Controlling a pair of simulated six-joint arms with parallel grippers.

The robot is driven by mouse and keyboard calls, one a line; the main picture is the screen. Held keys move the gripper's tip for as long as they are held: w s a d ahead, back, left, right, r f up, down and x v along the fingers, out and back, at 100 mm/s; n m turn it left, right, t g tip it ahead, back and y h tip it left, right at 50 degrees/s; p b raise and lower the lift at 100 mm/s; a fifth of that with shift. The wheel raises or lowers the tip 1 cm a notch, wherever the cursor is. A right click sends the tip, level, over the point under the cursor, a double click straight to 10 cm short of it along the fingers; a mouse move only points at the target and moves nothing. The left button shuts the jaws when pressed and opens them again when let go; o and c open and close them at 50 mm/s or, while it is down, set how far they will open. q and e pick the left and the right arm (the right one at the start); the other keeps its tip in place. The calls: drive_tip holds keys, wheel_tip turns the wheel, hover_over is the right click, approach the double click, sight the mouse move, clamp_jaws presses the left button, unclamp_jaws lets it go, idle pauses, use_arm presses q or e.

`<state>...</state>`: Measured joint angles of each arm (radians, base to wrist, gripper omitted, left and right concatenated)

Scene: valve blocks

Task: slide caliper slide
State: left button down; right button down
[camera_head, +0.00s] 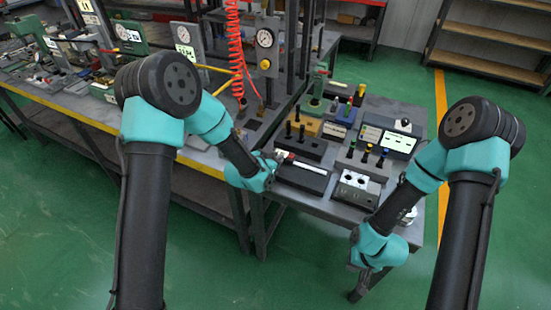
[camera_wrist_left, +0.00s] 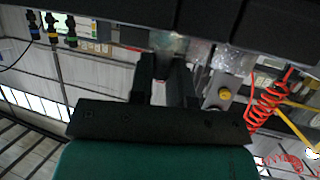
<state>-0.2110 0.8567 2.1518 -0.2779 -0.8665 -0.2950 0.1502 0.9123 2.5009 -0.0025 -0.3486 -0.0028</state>
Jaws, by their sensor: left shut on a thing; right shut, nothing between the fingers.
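The caliper block (camera_head: 302,176) is a dark block with a pale scale strip (camera_head: 310,168) on top, near the front left of the small grey table. A small red-marked slide (camera_head: 289,157) shows at the left end of the strip. My left gripper (camera_head: 277,158) is at that end, its fingers partly hidden by the wrist. In the left wrist view, the two dark fingers (camera_wrist_left: 167,72) are shut on a small greyish piece (camera_wrist_left: 168,43), blurred, which appears to be the slide. My right gripper (camera_head: 362,268) hangs beyond the table's front edge, shut and empty, its fingertips hard to make out.
A silver block with round holes (camera_head: 356,188) stands right of the caliper block. Behind are a dark block with black pegs (camera_head: 300,146), coloured-knob levers (camera_head: 367,155) and a panel with white displays (camera_head: 386,138). A red coiled hose (camera_head: 235,50) hangs behind left.

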sight(292, 159)
use_arm(q)
drive_tip(key=d, duration=0.1)
drive_tip(key=s+d, duration=0.1)
drive_tip(key=d, duration=0.2)
drive_tip(key=shift+s, duration=0.25)
drive_tip(key=shift+a, duration=0.1)
drive_tip(key=c, duration=1.4)
unclamp_jaws()
